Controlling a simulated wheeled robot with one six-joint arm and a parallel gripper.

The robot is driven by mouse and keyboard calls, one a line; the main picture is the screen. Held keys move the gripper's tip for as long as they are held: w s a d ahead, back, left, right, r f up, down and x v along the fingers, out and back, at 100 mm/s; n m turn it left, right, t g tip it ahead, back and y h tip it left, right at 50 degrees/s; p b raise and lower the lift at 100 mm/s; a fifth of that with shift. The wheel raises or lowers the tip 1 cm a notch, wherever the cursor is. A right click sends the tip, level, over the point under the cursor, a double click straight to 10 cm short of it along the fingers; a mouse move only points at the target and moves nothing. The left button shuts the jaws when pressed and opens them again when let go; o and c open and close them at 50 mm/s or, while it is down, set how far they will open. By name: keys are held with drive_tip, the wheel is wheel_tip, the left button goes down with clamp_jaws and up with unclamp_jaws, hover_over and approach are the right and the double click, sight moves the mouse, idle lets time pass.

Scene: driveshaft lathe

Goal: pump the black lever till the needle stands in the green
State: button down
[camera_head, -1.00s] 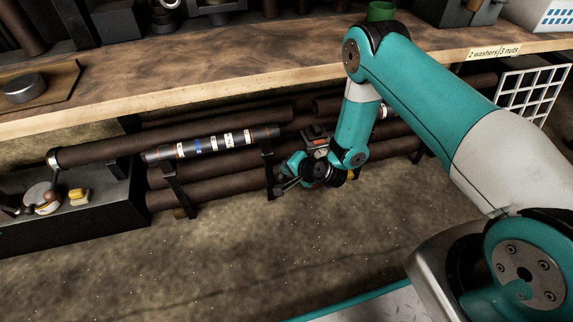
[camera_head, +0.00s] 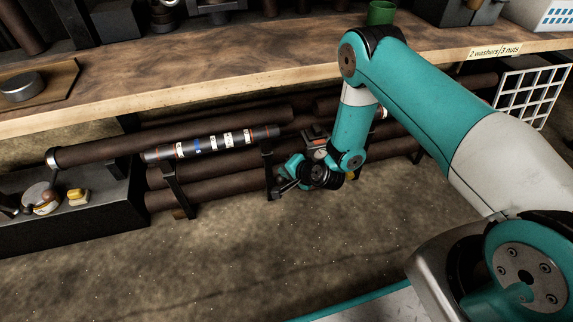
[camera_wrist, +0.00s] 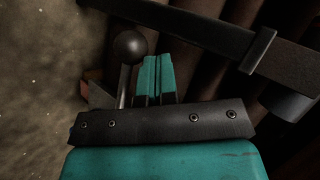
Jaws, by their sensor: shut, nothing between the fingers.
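A black lever, a thin rod with a round ball knob (camera_wrist: 130,46), stands just left of my fingers in the wrist view. My gripper (camera_wrist: 157,62) is shut with nothing between its fingers, beside the lever rod; whether they touch I cannot tell. In the head view my gripper (camera_head: 283,184) is low, in front of the dark pipes below the bench. A small boxy device with a reddish top (camera_head: 315,134) and a pale round face (camera_head: 320,153) shows just behind my wrist. Its needle and any green band are too small to read.
Dark brown pipes (camera_head: 215,183) lie on a rack with black uprights (camera_head: 268,165). The wooden bench (camera_head: 230,85) overhangs them. A black box (camera_head: 95,215) with a round fitting (camera_head: 42,198) and a yellow part (camera_head: 78,196) stands left. The floor in front is clear.

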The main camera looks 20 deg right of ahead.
sight(305, 143)
drive_tip(key=shift+a+f, duration=0.2)
drive_tip(key=shift+f, duration=0.2)
idle(0.4)
idle(0.4)
drive_tip(key=shift+d+r+p, duration=0.55)
drive_tip(key=shift+r+p, duration=0.35)
drive_tip(key=shift+r, duration=0.2)
drive_tip(key=shift+d+r+p, duration=0.6)
drive_tip(key=shift+r+p, duration=0.25)
drive_tip(key=shift+r, duration=0.2)
drive_tip(key=shift+d+r+p, duration=0.55)
drive_tip(key=shift+r+p, duration=0.35)
drive_tip(key=shift+r, duration=0.2)
drive_tip(key=r+p, duration=0.1)
drive_tip(key=d+r+p, duration=0.1)
drive_tip(key=r, duration=0.1)
drive_tip(key=d+r+p, duration=0.1)
drive_tip(key=shift+d+r+p, duration=0.15)
drive_tip(key=shift+r+p, duration=0.1)
drive_tip(key=shift+p, duration=0.1)
